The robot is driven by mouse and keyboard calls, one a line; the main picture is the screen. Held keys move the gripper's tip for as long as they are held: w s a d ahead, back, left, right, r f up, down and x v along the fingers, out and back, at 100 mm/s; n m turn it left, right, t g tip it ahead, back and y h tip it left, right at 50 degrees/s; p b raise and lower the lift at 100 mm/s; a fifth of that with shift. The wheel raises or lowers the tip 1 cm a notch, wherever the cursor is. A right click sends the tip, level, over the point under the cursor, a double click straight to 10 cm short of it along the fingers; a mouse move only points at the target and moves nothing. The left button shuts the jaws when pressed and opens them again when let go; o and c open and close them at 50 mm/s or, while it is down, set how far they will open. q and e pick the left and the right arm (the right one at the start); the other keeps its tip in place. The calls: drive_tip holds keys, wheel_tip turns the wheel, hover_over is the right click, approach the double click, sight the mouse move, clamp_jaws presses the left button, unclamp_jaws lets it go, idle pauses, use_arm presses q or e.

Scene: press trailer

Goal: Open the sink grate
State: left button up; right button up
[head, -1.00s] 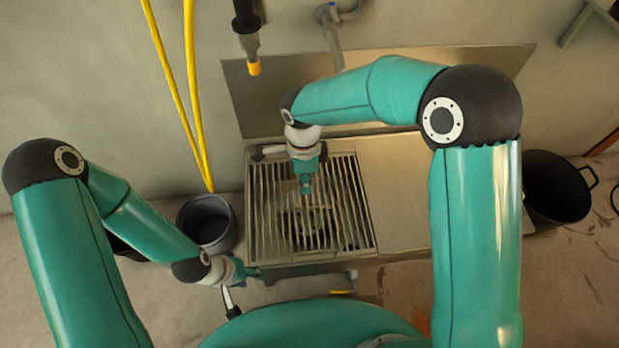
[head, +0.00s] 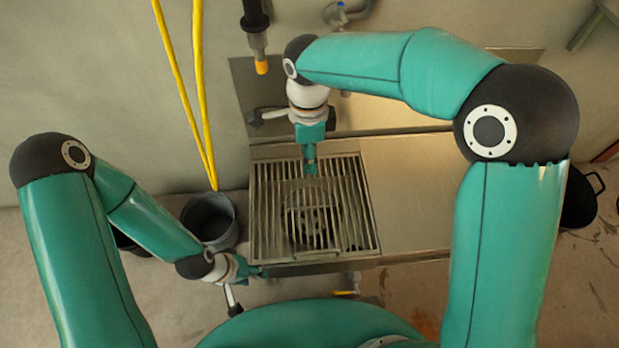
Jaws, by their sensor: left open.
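The sink grate (head: 362,206) is a set of metal bars in a frame. It lies over the basin at the left part of the steel sink unit (head: 405,195), and a dark round shape shows through its bars. My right gripper (head: 310,168) points down over the grate's far edge. Its fingers look narrow, and I cannot tell whether they touch the bars or hold anything. My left gripper (head: 260,271) is open beside the sink's front left corner, below and apart from the grate.
A grey bucket (head: 210,222) stands left of the sink, and a black tub (head: 582,198) stands to the right. Yellow hoses (head: 187,95) hang on the wall. A black nozzle with an orange tip (head: 262,66) hangs above the sink. The steel drainboard is clear.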

drive_tip(key=shift+w+r, duration=0.1)
drive_tip(key=shift+r, duration=1.3)
